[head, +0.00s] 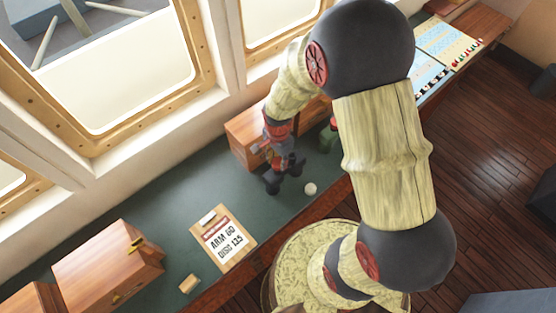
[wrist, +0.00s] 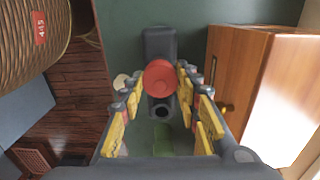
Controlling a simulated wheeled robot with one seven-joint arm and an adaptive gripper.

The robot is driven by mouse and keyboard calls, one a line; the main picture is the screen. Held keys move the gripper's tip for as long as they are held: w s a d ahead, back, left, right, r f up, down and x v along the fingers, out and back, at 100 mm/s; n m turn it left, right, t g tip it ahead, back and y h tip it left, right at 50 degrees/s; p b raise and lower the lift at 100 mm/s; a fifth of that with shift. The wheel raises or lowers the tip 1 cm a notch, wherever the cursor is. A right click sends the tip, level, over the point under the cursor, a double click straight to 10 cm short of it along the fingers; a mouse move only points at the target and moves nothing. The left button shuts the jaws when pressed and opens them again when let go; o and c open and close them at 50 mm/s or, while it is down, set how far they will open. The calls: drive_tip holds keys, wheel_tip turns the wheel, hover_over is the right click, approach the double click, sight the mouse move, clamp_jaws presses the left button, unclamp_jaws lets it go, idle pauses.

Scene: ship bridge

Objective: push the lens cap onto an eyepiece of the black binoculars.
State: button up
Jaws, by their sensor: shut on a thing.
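The lens cap (wrist: 160,78) is a red disc pinched between the fingertips of my gripper (wrist: 158,84) in the wrist view. The black binoculars (wrist: 158,43) are below it, partly hidden by the cap. One round, dark-holed end (wrist: 161,108) shows just under the cap in the picture, uncovered. I cannot tell whether the cap touches the binoculars. In the head view the binoculars (head: 271,184) are on the green bench top, with my gripper (head: 279,156) directly over them. The cap is too small to make out there.
A wooden cabinet with a knob (wrist: 228,75) stands close on the right in the wrist view. A pale round object (head: 310,189) and a green object (head: 327,138) are near the binoculars. A clipboard (head: 224,238), small block (head: 188,284) and wooden box (head: 105,265) are farther left.

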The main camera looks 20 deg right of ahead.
drive_tip(key=shift+f+b, duration=0.65)
drive_tip(key=shift+f, duration=0.2)
idle(0.9)
idle(0.3)
drive_tip(key=o, duration=0.8)
drive_tip(key=o, duration=0.4)
drive_tip(key=shift+r, duration=0.2)
drive_tip(key=shift+r+p, duration=2.35)
drive_tip(key=shift+r, duration=1)
